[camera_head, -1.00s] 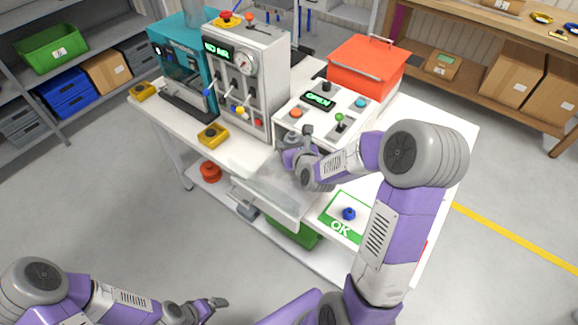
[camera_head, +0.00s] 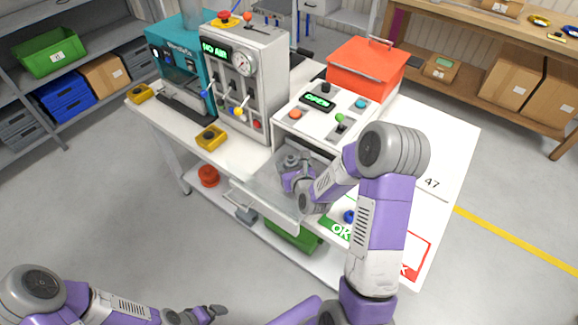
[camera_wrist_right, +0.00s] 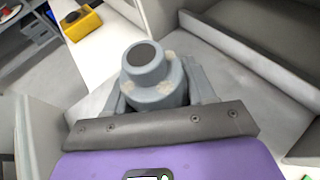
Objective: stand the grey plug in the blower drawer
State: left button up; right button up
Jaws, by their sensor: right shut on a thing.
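The grey plug (camera_head: 290,161) is in my right gripper (camera_head: 291,171), over the pulled-out blower drawer (camera_head: 262,203). In the right wrist view the plug (camera_wrist_right: 151,77) is a stepped cylinder with a dark round end and pale patches. A finger of my right gripper (camera_wrist_right: 158,93) lies on each side of it. The plug looks roughly upright, inside the drawer's outline; I cannot tell whether its base touches the drawer floor. My left gripper (camera_head: 212,311) is low at the bottom of the head view, away from the bench; its finger gap is unclear.
The blower box (camera_head: 318,112) with a lit OPEN display stands behind the drawer. A blue plug (camera_head: 349,216) sits on the green OK mat (camera_head: 339,230), partly behind my right arm. A grey tester (camera_head: 244,80) and yellow blocks (camera_head: 211,137) stand to the left.

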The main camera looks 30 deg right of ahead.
jog(key=shift+f, duration=0.2)
jog(key=o, duration=1.1)
jog(key=shift+r, duration=0.1)
jog(key=shift+r, duration=0.2)
jog(key=p+v, duration=0.2)
jog(key=v, duration=0.5)
jog(key=shift+s, duration=0.2)
